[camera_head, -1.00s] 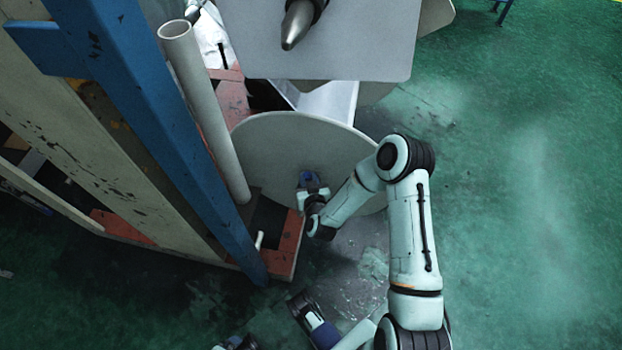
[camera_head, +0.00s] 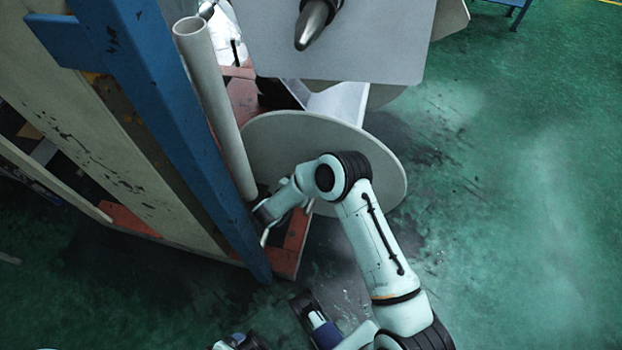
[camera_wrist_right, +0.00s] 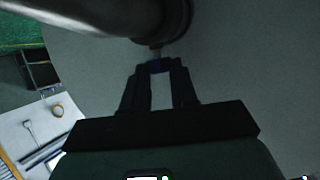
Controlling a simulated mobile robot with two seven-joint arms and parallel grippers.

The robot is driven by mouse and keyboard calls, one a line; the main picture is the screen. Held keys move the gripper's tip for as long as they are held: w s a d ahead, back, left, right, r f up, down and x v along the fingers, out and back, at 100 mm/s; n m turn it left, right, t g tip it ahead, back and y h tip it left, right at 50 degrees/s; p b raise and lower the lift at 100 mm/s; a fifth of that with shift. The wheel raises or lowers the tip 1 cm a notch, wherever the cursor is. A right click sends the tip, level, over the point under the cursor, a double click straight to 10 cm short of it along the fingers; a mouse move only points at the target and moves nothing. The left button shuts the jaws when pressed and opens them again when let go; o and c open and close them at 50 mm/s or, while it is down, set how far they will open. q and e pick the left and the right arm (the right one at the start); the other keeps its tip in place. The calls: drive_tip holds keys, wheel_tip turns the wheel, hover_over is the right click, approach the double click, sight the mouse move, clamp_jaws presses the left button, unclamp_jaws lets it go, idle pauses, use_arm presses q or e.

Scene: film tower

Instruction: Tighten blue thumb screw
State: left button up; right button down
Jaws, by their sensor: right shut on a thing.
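The blue thumb screw (camera_wrist_right: 157,66) shows as a small blue spot in the right wrist view, under a dark round collar. My right gripper (camera_wrist_right: 158,72) is shut on it, one dark finger on each side; the fingertips partly cover the screw. In the head view my right arm reaches left across the lower disc to the foot of the upright pipe. Its fingertips and the screw are hidden there.
A large grey disc (camera_head: 385,170) stands behind my right arm. A pale upright pipe (camera_head: 212,100) and a blue post (camera_head: 185,130) rise on the left. A metal shaft (camera_wrist_right: 85,18) crosses the wrist view's top. Green floor (camera_head: 530,200) lies open on the right.

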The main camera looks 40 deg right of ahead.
use_arm(q)
drive_tip(key=shift+w, duration=0.1)
use_arm(e)
drive_tip(key=shift+m+g, duration=0.3)
drive_tip(key=c, duration=1.2)
unclamp_jaws()
drive_tip(key=shift+o, duration=0.2)
use_arm(q)
drive_tip(key=s+d+r+g+p, duration=0.2)
drive_tip(key=s+r+p, duration=0.2)
drive_tip(key=s+r, duration=0.1)
drive_tip(key=shift+s+r+h+p, duration=0.15)
drive_tip(key=shift+s+h+p, duration=0.2)
drive_tip(key=shift+h, duration=0.05)
use_arm(e)
wheel_tip(320, 180, up, 20)
use_arm(q)
drive_tip(key=shift+d, duration=0.1)
